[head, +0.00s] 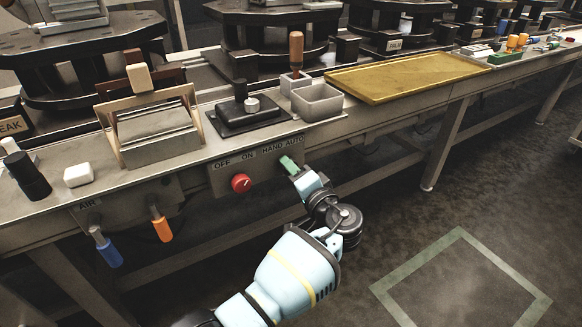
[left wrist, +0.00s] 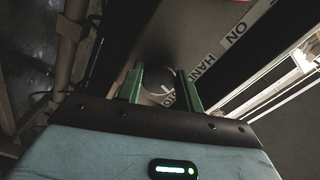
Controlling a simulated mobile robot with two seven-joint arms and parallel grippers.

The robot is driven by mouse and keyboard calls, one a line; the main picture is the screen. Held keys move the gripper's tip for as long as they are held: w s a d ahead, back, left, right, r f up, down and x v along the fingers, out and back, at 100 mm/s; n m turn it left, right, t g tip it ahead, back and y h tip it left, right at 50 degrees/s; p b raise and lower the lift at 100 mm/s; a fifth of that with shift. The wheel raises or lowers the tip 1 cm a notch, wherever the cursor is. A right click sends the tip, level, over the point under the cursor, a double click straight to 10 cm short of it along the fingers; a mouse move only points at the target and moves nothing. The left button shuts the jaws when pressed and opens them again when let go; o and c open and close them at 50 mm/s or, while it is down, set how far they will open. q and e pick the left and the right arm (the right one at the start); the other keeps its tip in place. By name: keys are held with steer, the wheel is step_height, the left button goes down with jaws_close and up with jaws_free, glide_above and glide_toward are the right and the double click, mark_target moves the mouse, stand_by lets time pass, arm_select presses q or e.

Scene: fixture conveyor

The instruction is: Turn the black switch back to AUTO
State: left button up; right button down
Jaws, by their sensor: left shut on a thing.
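The black switch (left wrist: 158,88) is a round dark knob with a pale pointer line, seen in the left wrist view between the two green fingers of my left gripper (left wrist: 163,92). The gripper is shut on the knob. In the head view my left gripper (head: 288,163) reaches the panel (head: 222,180) on the conveyor's front, below the HAND and AUTO labels, and hides the switch. The HAND label (left wrist: 203,66) shows beside the knob in the wrist view, and the AUTO label is partly covered. My right gripper is not in view.
A red knob (head: 240,183) sits on the same panel under OFF and ON. A blue handle (head: 106,247) and an orange handle (head: 160,224) hang further left. A yellow tray (head: 405,75) and grey bins (head: 317,102) stand on the conveyor top. The floor to the right is clear.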

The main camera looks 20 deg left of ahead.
arm_select(q)
steer(key=m+p, duration=0.1)
steer(key=m, duration=0.3)
steer(key=shift+r, duration=0.15)
steer(key=shift+m+p, duration=0.35)
steer(key=shift+m, duration=0.05)
steer(key=o, duration=1)
steer(key=shift+d, duration=0.1)
steer(key=shift+c, duration=0.2)
